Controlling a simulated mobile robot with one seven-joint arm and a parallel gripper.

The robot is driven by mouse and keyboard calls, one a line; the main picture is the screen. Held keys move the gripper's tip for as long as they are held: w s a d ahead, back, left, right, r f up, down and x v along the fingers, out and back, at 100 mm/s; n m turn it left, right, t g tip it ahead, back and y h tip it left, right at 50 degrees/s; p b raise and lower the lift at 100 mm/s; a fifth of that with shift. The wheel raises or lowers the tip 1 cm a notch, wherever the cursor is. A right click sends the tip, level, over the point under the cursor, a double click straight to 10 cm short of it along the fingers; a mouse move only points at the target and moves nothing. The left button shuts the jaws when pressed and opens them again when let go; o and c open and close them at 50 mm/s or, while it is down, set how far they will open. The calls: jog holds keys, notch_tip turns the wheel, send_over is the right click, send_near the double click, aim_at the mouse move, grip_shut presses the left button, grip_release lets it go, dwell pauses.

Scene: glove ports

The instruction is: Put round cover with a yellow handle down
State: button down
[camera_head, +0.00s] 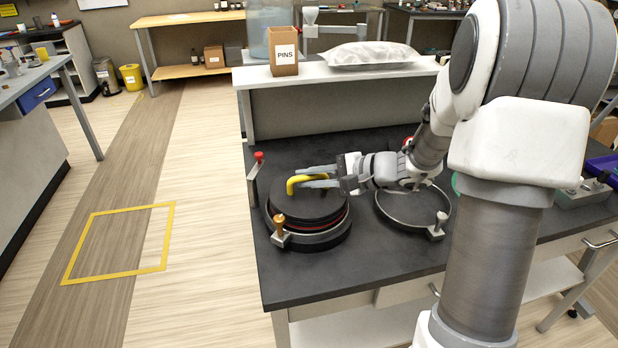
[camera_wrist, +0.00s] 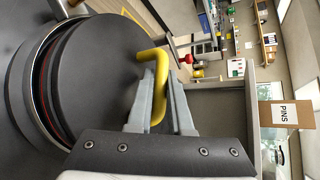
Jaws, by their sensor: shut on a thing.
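The round cover (camera_head: 308,205) is a dark disc with a bent yellow handle (camera_head: 292,184). It lies flat at the left metal ring port (camera_head: 322,241), with a thin red band under its edge. I cannot tell whether it rests fully on the ring or sits slightly above it. My gripper (camera_head: 303,176) comes from the right and is shut on the handle. In the wrist view, my gripper's fingers (camera_wrist: 165,72) are around the handle (camera_wrist: 153,56), with the cover (camera_wrist: 95,85) beside them. A second ring (camera_head: 398,223) to the right has no cover on it.
A grey-knobbed clamp (camera_head: 438,225) stands by the right ring. Behind is a raised shelf (camera_head: 340,75) with a PINS box (camera_head: 284,50) and a bag (camera_head: 372,54). The front bench top is clear.

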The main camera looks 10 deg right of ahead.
jog(key=c, duration=0.8)
grip_release()
jog(key=shift+f, duration=0.15)
jog(key=shift+c, duration=0.2)
jog(key=shift+r+p, duration=0.3)
jog(key=shift+p, duration=0.1)
jog(key=v, duration=1.2)
jog(key=shift+a, duration=0.1)
